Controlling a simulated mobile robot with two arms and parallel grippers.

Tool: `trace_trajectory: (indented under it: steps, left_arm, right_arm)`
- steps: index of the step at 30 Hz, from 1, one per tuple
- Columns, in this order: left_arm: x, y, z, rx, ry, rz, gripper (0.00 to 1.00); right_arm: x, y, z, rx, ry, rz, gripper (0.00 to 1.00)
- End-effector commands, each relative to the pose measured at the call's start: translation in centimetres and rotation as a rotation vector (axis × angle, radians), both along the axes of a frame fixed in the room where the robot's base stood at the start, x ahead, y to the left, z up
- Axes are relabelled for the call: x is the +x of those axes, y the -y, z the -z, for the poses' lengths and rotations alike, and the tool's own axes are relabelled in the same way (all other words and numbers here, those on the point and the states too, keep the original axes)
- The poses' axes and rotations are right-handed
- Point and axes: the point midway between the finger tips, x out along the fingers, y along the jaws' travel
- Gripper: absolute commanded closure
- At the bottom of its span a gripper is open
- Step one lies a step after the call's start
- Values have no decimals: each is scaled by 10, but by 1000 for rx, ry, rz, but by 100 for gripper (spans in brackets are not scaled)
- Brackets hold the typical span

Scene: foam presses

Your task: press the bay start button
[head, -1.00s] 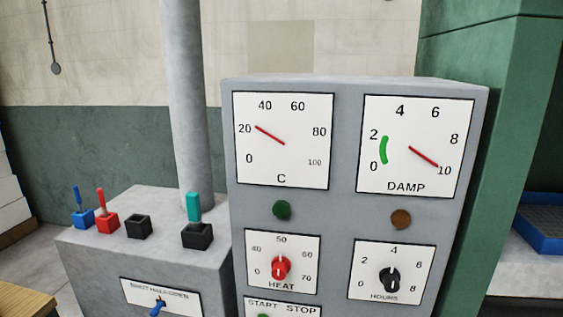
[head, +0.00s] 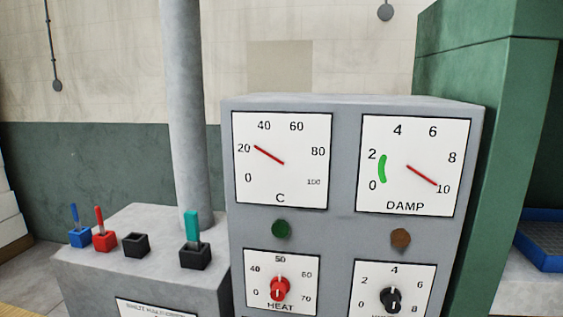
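The grey control box (head: 342,230) fills the middle and right of the head view. Its C gauge (head: 280,158) has a red needle a little past 20. Its DAMP gauge (head: 413,165) has a red needle near 10, away from the green band. Below them are a dark green lamp (head: 281,229) and a brown lamp (head: 400,238). The red HEAT knob (head: 280,289) and the black knob (head: 391,300) sit lower. The START and STOP panel is below the frame's bottom edge, so the start button is hidden. Neither gripper is in view.
A lower grey console (head: 125,270) stands at left, with a blue switch (head: 79,236), a red switch (head: 104,240), an empty black socket (head: 135,244) and a teal lever (head: 193,245). A green cabinet (head: 470,150) with a blue tray (head: 541,243) is at right.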

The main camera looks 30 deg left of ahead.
Motion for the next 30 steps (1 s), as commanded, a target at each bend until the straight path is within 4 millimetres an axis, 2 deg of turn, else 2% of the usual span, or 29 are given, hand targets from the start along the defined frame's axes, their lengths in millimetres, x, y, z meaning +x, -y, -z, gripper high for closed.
trace_trajectory:
  steps: [1,3,30]
  left_arm:
    - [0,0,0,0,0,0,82]
    - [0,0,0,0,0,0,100]
    - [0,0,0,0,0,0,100]
  right_arm:
    - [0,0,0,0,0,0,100]
    - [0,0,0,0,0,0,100]
    - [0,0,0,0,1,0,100]
